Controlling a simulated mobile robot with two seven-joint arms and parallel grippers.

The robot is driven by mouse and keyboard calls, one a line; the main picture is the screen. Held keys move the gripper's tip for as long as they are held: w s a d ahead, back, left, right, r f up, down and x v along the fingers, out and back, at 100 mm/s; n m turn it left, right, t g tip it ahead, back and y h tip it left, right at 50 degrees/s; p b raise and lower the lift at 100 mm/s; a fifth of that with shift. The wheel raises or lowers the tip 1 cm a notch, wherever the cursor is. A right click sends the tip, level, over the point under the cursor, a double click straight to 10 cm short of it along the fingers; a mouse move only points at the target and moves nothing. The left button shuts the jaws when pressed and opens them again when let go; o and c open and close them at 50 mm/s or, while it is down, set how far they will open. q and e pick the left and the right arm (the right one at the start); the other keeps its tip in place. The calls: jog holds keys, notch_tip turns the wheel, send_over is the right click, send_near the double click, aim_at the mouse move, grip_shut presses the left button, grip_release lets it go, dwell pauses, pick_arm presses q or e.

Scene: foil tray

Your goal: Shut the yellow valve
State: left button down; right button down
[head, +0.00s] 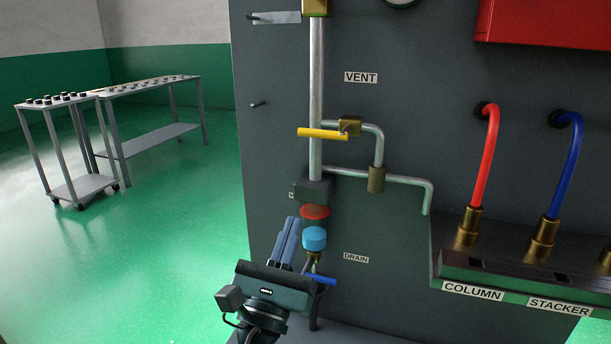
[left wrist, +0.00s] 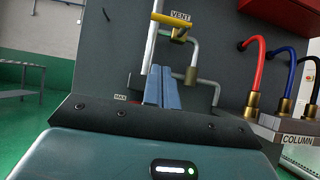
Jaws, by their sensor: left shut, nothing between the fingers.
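The yellow valve has a yellow lever (head: 322,134) on a brass body (head: 350,126), below the VENT label. The lever lies about level, pointing left across the upright grey pipe, roughly in line with the short level stretch of branch pipe. In the left wrist view the yellow lever (left wrist: 172,20) is near the top, above the fingers. My left gripper (head: 291,222) is below and left of the lever, its blue-grey fingers shut, empty and pointing up. The closed fingers also show in the left wrist view (left wrist: 161,72). They appear apart from the lever. My right gripper is out of view.
A red disc (head: 314,212), a light blue cylinder (head: 314,239) and a blue lever (head: 321,281) by the DRAIN label are close right of my left gripper. Red (head: 491,150) and blue (head: 572,165) hoses stand at right. Metal carts (head: 150,140) are far left; the floor between is clear.

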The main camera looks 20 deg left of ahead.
aim_at(323, 134)
pick_arm(q)
jog(key=s+r+p+x, duration=0.1)
jog(key=p+x, duration=0.5)
jog(key=x, duration=0.6)
jog(key=shift+r, duration=0.85)
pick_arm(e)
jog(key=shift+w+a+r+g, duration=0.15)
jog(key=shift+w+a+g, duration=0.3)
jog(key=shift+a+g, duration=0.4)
pick_arm(q)
jog(key=shift+w, duration=0.1)
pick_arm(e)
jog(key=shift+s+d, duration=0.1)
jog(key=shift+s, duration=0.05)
